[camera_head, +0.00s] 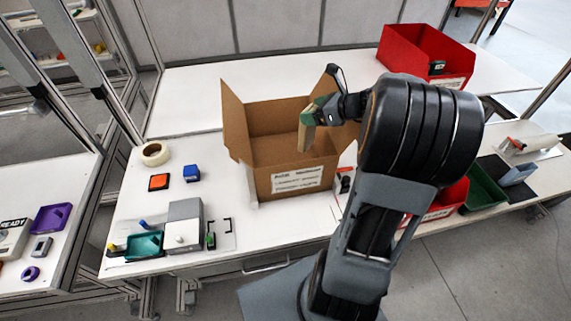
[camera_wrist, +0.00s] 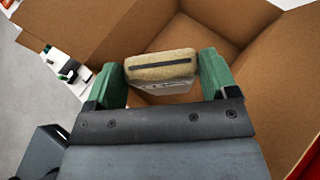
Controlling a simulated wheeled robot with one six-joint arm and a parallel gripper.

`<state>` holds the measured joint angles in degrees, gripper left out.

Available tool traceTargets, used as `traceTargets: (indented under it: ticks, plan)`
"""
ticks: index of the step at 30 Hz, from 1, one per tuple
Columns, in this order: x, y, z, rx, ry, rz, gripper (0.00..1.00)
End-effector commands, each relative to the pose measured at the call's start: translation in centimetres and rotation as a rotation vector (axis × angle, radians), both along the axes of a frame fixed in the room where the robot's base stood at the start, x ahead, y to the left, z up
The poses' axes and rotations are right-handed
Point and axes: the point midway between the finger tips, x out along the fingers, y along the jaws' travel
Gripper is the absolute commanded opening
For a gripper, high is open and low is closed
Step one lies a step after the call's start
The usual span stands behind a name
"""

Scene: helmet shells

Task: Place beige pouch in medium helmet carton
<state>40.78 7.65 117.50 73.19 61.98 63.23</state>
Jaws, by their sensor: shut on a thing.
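The beige pouch (camera_wrist: 160,68) is held between the green fingers of my gripper (camera_wrist: 162,78) in the wrist view. It has a dark strip along its top face. In the head view the pouch (camera_head: 306,130) hangs from my gripper (camera_head: 316,108) over the open carton. The brown cardboard carton (camera_head: 299,181) stands on the white table with its flaps open and a printed label on its front. Its inside walls (camera_wrist: 235,25) surround the pouch in the wrist view. Whether the pouch touches the carton cannot be told.
A red bin (camera_head: 405,45) stands at the back right. A red bin (camera_head: 452,195) and a green bin (camera_head: 484,188) are at the right, partly behind my arm. A tape roll (camera_head: 155,153), a blue block (camera_head: 192,173) and a grey device (camera_head: 185,225) lie left of the carton.

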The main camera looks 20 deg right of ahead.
Motion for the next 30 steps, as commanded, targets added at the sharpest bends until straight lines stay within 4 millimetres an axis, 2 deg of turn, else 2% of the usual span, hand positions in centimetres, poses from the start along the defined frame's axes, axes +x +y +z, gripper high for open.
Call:
traceTargets:
  ticks: [3, 8, 11, 19, 24, 30]
  plan:
    - [0.0, 0.0, -1.8, 0.000, 0.000, 0.001, 0.42]
    - [0.6, 0.6, -3.0, 0.001, 0.001, 0.002, 0.42]
    - [1.9, 1.8, -3.8, 0.001, 0.002, 0.006, 0.42]
    - [7.0, 6.3, -6.8, 0.001, 0.003, 0.007, 0.42]
    - [8.7, 7.6, -9.7, 0.001, 0.003, 0.002, 0.42]
    - [9.8, 8.5, -11.4, 0.000, 0.000, 0.001, 0.42]
